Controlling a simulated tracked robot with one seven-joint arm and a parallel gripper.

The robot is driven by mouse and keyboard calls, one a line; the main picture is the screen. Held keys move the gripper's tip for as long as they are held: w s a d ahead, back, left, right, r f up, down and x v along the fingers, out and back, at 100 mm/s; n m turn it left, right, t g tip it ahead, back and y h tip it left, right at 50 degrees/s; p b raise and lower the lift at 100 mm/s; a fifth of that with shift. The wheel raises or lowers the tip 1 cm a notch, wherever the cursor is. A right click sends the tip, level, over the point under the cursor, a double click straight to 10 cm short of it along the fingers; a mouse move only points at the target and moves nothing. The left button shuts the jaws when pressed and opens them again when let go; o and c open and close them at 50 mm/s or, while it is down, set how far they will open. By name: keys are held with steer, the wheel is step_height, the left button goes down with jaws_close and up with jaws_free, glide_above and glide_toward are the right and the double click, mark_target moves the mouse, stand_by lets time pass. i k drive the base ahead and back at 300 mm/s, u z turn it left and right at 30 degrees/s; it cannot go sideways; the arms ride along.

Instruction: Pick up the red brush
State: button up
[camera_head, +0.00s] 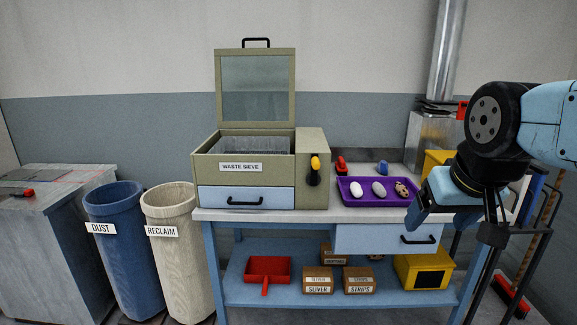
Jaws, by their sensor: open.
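A small red object with a dark part (341,166), which looks like the red brush, rests on the back of the bench (270,214), behind the purple tray (370,200). It is small in the picture, so its exact shape is hard to tell. My gripper (438,219) hangs at the right, near the right end of the tray, pointing down. It is open and apart from the red object. No object shows in the jaws, though my arm hides part of the bench's right side.
The tray holds several egg-like pieces. The waste sieve (240,167), lid raised, stands left of the red object; a small blue item (382,168) lies to its right. A red dustpan (267,268) lies on the lower shelf. A red broom head (511,297) is on the floor.

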mark_target(341, 167)
steer(key=i, duration=2.05)
steer(key=z, duration=0.4)
